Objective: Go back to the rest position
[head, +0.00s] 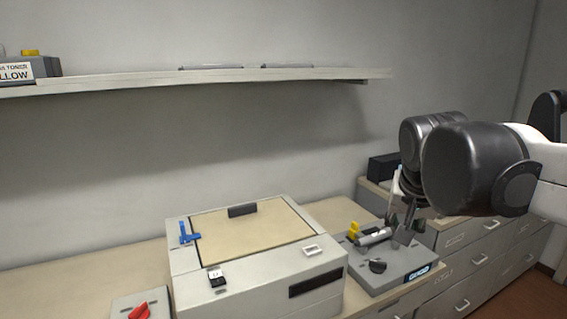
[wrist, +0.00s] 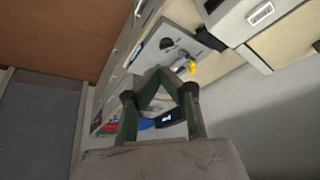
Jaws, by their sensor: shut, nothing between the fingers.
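My gripper (head: 402,235) hangs from my arm at the right of the head view, fingers pointing down, close over the right grey holder (head: 392,276). In the wrist view my gripper (wrist: 160,74) shows its two green-sided fingers meeting at the tips, with nothing between them. On the holder are a grey cylinder (head: 374,237), a yellow piece (head: 353,230) and a dark knob (head: 377,266). Whether the fingertips touch anything there cannot be told. The holder (wrist: 165,46) and yellow piece (wrist: 192,67) also show beyond the fingers in the wrist view.
A grey-white printer-like box (head: 240,272) with a blue latch (head: 187,234) stands on the counter. A red piece (head: 139,311) sits at the front left. A wall shelf (head: 200,78) holds a toner unit (head: 38,68) labelled yellow. Drawers (head: 475,262) stand at right.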

